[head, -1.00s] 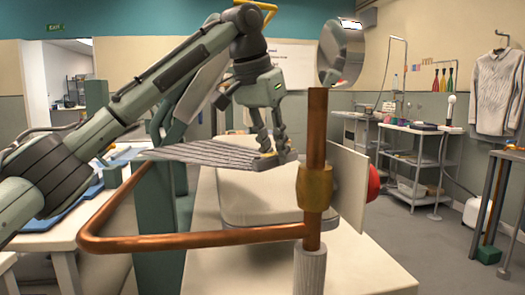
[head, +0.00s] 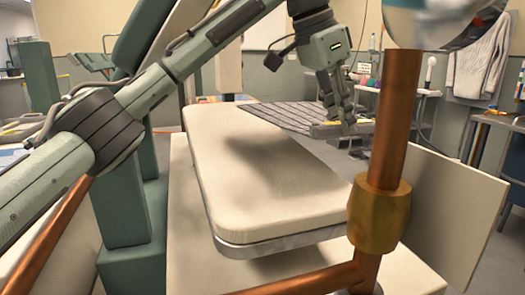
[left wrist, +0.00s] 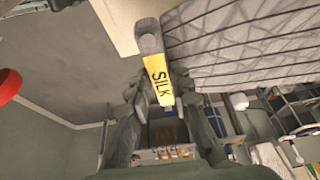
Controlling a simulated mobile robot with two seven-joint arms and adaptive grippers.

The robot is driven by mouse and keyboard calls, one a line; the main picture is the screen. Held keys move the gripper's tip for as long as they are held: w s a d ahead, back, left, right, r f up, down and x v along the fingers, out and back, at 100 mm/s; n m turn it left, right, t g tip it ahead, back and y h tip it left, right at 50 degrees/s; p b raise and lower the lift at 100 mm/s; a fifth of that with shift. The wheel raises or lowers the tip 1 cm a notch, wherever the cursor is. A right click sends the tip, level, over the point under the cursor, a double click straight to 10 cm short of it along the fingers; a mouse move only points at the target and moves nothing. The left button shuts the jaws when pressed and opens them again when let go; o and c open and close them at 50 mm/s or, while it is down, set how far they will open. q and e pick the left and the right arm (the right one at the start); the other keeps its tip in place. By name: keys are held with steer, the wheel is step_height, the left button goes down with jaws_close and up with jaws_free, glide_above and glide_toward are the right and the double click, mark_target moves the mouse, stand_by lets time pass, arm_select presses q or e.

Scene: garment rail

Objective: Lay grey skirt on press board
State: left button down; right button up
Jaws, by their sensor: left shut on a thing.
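The grey skirt (head: 285,115) is pleated with thin dark lines and is held out nearly flat. My left gripper (head: 342,118) is shut on its right end, at a grey bar-like edge. The skirt is above the far part of the cream padded press board (head: 250,190), apart from it, with a shadow on the pad. In the left wrist view, the skirt (left wrist: 240,45) spreads to the upper right, and a yellow tag reading SILK (left wrist: 158,80) shows between the fingers of the left gripper (left wrist: 150,95). My right gripper is not in view.
A copper post with a brass collar (head: 380,215) stands in front of the board's right side, beside a pale upright panel (head: 450,205). A round mirror (head: 440,20) is at the top right. A green press frame (head: 115,170) stands left of the board. The pad's near half is bare.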

arm_select(q)
steer(key=s+a+f, duration=0.1)
steer(key=a+f, duration=0.1)
steer(key=a, duration=0.1)
steer(key=s+a+f, duration=0.1)
steer(key=a+f, duration=0.1)
steer(key=a, duration=0.1)
steer(key=s+a+f, duration=0.2)
steer(key=a, duration=0.1)
steer(key=shift+s+a, duration=0.1)
steer(key=shift+a, duration=0.05)
steer(key=shift+f, duration=2)
steer(key=c, duration=1.4)
jaws_free()
steer(key=shift+o, duration=0.2)
steer(key=v, duration=0.7)
steer(key=shift+r, duration=0.2)
steer(key=shift+a, duration=0.1)
